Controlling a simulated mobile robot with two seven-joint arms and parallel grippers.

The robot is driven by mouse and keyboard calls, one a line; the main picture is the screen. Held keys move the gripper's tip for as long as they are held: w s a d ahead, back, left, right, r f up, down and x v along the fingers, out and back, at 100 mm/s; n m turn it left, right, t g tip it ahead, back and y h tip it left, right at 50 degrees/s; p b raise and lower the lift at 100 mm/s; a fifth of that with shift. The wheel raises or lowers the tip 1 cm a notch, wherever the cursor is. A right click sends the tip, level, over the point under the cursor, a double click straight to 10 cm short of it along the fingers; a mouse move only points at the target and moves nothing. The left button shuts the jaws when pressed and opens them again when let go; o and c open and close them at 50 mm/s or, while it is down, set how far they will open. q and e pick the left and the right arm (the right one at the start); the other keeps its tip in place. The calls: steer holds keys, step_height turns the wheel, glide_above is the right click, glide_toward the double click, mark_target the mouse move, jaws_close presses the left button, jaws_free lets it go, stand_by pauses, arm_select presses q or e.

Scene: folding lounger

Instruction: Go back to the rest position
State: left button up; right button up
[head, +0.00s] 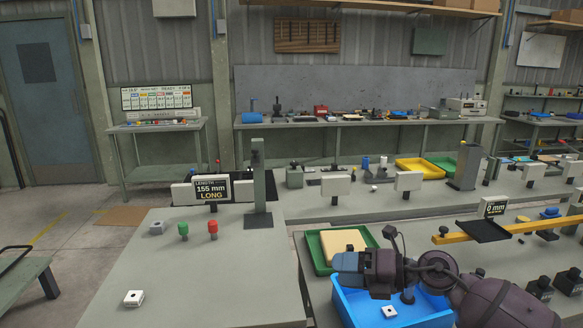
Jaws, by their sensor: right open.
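My right gripper (348,264) is at the end of my right arm, which comes in from the lower right. It is open, reaches left and is above the blue bin (345,312); the arm hides part of the bin. No item shows held in the gripper. My left gripper is not in view.
A green tray (312,253) with a cream block is just behind the blue bin. A yellow beam (500,234) crosses the right side.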

steer(key=s+d+f+m+t+h, duration=0.2)
steer(key=d+f+m+t+h, duration=0.35)
steer(key=m, duration=0.85)
steer(key=s+d+f+m+t+h, duration=0.2)
steer(key=d+f+m+t+h, duration=0.4)
steer(key=m, duration=0.8)
steer(key=s+d+f+m+g+h, duration=0.2)
steer(key=s+f+m, duration=0.2)
steer(key=s+f, duration=0.5)
steer(key=s+d+f+m+g+h, duration=0.1)
steer(key=s+d+f+m+g, duration=0.2)
steer(key=s+f, duration=0.6)
steer(key=s+m, duration=0.1)
steer(key=s, duration=0.3)
steer(key=shift+s+d+f+m+h, duration=0.15)
steer(key=shift+m+h, duration=0.15)
steer(key=shift+h, duration=0.05)
